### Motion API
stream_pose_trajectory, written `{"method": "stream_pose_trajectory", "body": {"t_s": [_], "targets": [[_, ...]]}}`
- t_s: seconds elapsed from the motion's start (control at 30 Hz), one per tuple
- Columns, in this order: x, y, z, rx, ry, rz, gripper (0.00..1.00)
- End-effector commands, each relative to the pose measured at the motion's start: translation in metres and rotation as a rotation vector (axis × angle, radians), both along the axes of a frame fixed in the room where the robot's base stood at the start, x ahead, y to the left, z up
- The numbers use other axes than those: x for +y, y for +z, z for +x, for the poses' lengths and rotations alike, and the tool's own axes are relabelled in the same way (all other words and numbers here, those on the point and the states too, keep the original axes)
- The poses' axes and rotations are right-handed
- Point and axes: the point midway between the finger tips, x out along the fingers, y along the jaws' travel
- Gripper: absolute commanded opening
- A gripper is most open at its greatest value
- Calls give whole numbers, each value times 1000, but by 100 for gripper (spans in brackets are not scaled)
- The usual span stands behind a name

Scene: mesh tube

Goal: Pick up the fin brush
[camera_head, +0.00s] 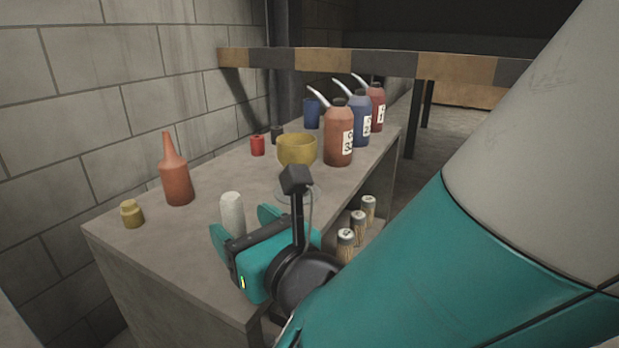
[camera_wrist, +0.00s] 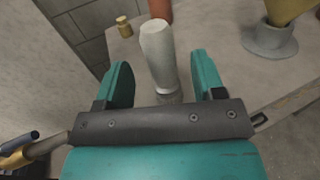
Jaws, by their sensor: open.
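A pale, white-grey upright piece (camera_head: 232,213) with a rounded top stands on the bench near its front end. It also shows in the wrist view (camera_wrist: 158,50), between my fingers, wider at the top than below. I cannot tell for sure whether it is the fin brush. My gripper (camera_head: 244,227) is open, its teal fingers on either side of this piece in the wrist view (camera_wrist: 161,62), with gaps on both sides. The lower end of the piece is partly hidden by my gripper.
An orange nozzle bottle (camera_head: 175,182) and a small brass-coloured piece (camera_head: 132,215) stand to the left. A yellow bowl (camera_head: 297,150), a red can (camera_head: 257,146) and labelled bottles (camera_head: 338,137) stand farther back. A block wall (camera_head: 90,90) borders the bench (camera_head: 145,245).

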Motion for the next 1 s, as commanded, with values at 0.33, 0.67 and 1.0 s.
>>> {"method": "stream_pose_trajectory", "body": {"t_s": [0.33, 0.67, 1.0], "targets": [[31, 1, 30, 1, -1, -1, 63], [39, -4, 37, 0, 0, 0, 63], [39, -4, 37, -1, 0, 1, 9]]}}
